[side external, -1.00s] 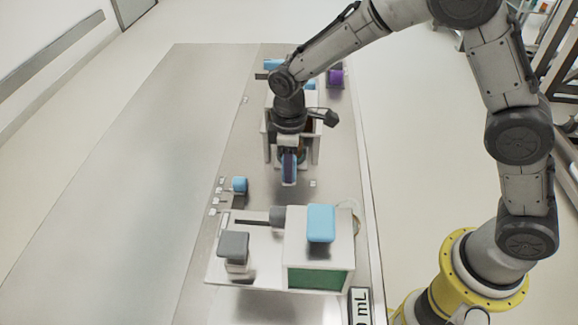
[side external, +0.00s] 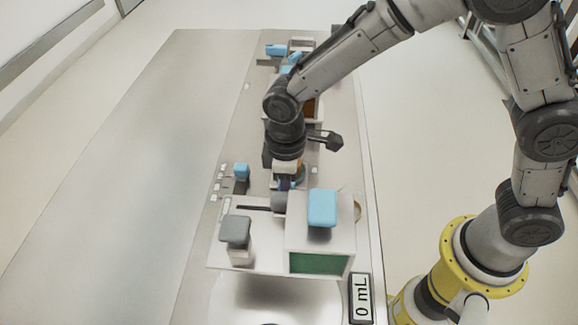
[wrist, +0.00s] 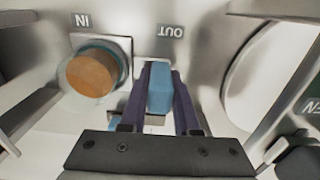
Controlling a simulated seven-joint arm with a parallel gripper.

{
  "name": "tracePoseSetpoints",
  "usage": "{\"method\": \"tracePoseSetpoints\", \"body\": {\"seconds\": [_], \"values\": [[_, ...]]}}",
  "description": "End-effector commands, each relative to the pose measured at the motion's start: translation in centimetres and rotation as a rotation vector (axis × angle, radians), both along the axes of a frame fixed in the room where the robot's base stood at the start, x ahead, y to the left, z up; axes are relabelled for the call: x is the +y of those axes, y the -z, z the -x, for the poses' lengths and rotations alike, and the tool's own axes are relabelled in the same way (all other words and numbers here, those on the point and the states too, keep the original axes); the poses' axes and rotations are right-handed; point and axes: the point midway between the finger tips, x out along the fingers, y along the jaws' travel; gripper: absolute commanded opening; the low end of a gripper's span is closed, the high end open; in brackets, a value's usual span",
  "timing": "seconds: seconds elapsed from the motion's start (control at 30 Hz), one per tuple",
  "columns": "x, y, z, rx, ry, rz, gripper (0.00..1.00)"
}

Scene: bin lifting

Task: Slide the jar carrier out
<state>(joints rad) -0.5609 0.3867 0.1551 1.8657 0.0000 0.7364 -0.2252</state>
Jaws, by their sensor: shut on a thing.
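My gripper (wrist: 160,108) has dark purple fingers shut on either side of a blue handle (wrist: 160,88), below an upside-down "OUT" label. An orange-brown round jar-like thing (wrist: 92,74) sits in a round-edged opening left of the handle, below an upside-down "IN" label. In the side view my gripper (side external: 286,182) is low at the far side of the white machine (side external: 345,235); its fingertips and the handle are largely hidden there. I cannot tell how the handle joins the jar carrier.
The machine has a blue block (side external: 322,207) on top and a grey-capped post (side external: 236,232) at its left. A small blue knob (side external: 241,171) stands left of my gripper. A "0 mL" display (side external: 362,298) is at the front. The left table (side external: 110,150) is bare.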

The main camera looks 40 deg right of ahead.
Motion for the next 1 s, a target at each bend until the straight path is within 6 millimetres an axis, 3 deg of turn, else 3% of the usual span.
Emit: {"method": "tracePoseSetpoints", "body": {"seconds": [0.1, 0.4, 0.43, 0.6, 1.0], "values": [[0.9, -0.2, 0.72, -0.005, -0.002, -0.004, 0.0], [1.17, -0.2, 0.98, -0.002, 0.001, -0.006, 0.0], [1.17, -0.2, 0.98, -0.002, 0.001, -0.006, 0.32], [1.09, -0.17, 0.92, -0.003, 0.0, -0.006, 0.6], [0.97, -0.77, 0.77, -0.006, 0.001, -0.004, 0.6]]}}
